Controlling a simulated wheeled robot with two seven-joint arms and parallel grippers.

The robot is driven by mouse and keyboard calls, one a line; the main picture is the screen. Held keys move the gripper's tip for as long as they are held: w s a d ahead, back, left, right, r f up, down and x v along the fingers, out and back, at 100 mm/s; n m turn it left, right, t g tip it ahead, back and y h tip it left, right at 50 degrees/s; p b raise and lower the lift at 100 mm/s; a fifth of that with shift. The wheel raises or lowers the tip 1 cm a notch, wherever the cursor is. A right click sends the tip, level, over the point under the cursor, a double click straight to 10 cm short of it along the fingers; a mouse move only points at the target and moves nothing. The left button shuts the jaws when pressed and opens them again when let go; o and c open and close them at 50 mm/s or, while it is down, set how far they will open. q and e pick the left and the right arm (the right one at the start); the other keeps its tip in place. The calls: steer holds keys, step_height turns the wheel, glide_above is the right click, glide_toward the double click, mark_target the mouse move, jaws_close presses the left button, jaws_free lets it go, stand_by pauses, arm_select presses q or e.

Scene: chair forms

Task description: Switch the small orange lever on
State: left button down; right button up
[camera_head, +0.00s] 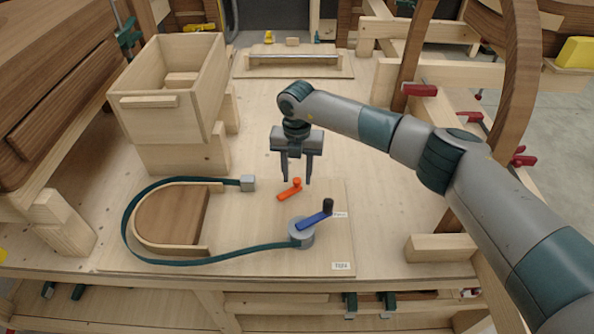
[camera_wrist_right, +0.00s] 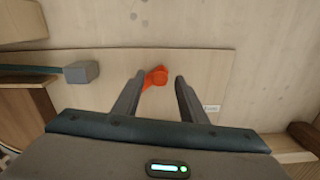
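The small orange lever (camera_head: 290,190) lies on the wooden board in the head view, with a raised round end at its upper right. In the right wrist view the orange lever (camera_wrist_right: 155,77) shows between the fingertips, nearer the left finger. My right gripper (camera_head: 298,181) points down with its fingers apart and empty, above or just behind the lever. I cannot tell whether a finger touches it. The right gripper also shows in the wrist view (camera_wrist_right: 160,82). My left gripper is not in view.
A blue crank (camera_head: 314,221) with a black knob stands just in front of the lever. A green band (camera_head: 190,261) loops around a wooden form (camera_head: 172,215) at left. A wooden box (camera_head: 172,85) stands behind left. A curved wooden piece (camera_head: 520,80) rises at right.

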steer(key=shift+f, duration=0.25)
jaws_close()
steer(key=shift+f+b, duration=0.1)
steer(key=shift+b, duration=0.35)
steer(key=b, duration=0.1)
steer(key=n+b, duration=0.2)
steer(key=b, duration=0.1)
steer(key=shift+w+a+f, duration=0.15)
steer(key=shift+w+a, duration=0.1)
steer(key=shift+a+r+n+b, duration=0.1)
steer(key=shift+r+n+b, duration=0.15)
steer(key=shift+b, duration=0.2)
